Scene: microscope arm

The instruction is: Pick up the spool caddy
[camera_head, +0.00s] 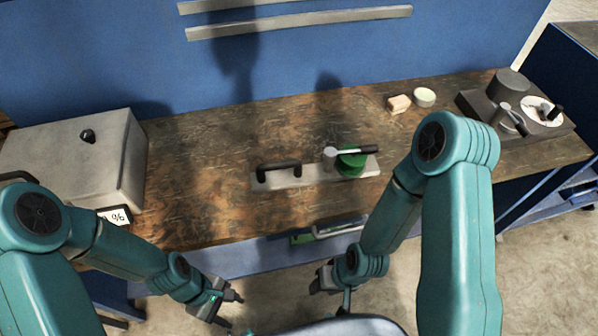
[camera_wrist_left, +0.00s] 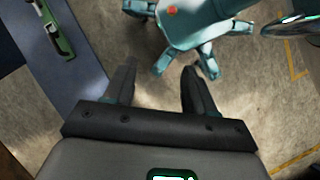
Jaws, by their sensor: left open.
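The spool caddy, a pale flat plate (camera_head: 307,175) with a black bar handle (camera_head: 279,165) at its left end, lies on the wooden workbench. A green spool (camera_head: 351,162) stands toward its right end, with a pale-headed, dark-handled tool across it. My left gripper (camera_head: 233,311) is open and empty, low in front of the bench and left of the caddy. In the left wrist view its two dark fingers (camera_wrist_left: 160,78) stand apart with floor beyond. My right gripper (camera_head: 322,279) is below the bench's front edge, apart from the caddy; its jaw gap is unclear.
A grey metal box (camera_head: 75,160) stands at the bench's left, with a small label card (camera_head: 116,215) at its front. A beige block (camera_head: 398,104) and a round pale tub (camera_head: 424,97) sit behind right. A dark instrument base (camera_head: 478,106) is far right. Bench around the caddy is clear.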

